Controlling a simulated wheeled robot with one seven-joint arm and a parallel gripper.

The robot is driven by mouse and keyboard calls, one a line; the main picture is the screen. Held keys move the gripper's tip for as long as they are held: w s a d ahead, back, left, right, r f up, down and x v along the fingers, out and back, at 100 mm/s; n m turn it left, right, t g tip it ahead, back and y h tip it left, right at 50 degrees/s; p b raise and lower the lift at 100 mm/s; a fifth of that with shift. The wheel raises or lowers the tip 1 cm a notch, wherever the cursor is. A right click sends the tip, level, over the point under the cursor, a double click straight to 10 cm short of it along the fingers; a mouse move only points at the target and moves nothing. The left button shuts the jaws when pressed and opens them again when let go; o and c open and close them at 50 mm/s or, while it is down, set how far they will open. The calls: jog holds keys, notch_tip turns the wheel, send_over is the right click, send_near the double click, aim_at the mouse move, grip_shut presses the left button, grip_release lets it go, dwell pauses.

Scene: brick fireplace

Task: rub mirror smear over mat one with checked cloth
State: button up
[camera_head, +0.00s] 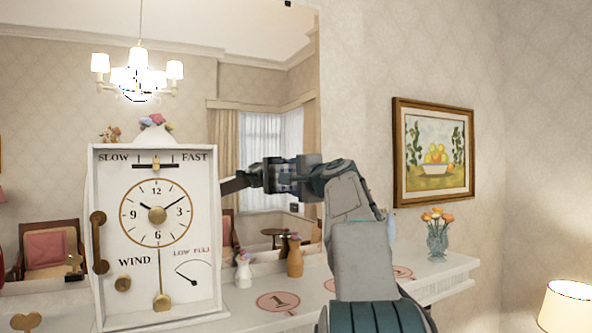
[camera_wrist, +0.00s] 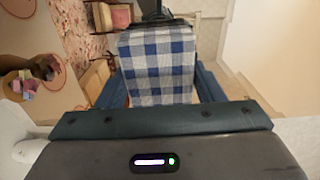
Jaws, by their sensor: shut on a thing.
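The mirror (camera_head: 265,75) covers the wall behind the mantel and reflects the room. Mat one (camera_head: 267,302), a round reddish mat marked 1, lies on the mantel below my gripper. My gripper (camera_head: 286,179) is up in front of the mirror, above and a little behind mat one. It is shut on the blue-and-white checked cloth (camera_wrist: 157,62), which spreads across the jaws in the wrist view; only a small part of it (camera_head: 286,184) shows in the head view. I cannot tell whether the cloth touches the glass. I cannot make out the smear; the gripper may hide it.
A large white clock (camera_head: 205,270) stands on the mantel at left. A flower vase (camera_head: 437,240) is at the mantel's right end. More round mats lie near my arm.

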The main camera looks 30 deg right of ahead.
aim_at(246, 179)
jog(key=shift+a+f, duration=0.1)
jog(key=shift+a, duration=2.85)
jog(key=shift+a+p, duration=0.5)
jog(key=shift+a, duration=2.55)
jog(key=shift+s, duration=0.3)
jog(key=shift+s+b, duration=0.95)
jog(key=shift+s, duration=1.65)
jog(key=shift+s, duration=0.1)
jog(key=s, duration=0.3)
jog(key=shift+b, duration=0.4)
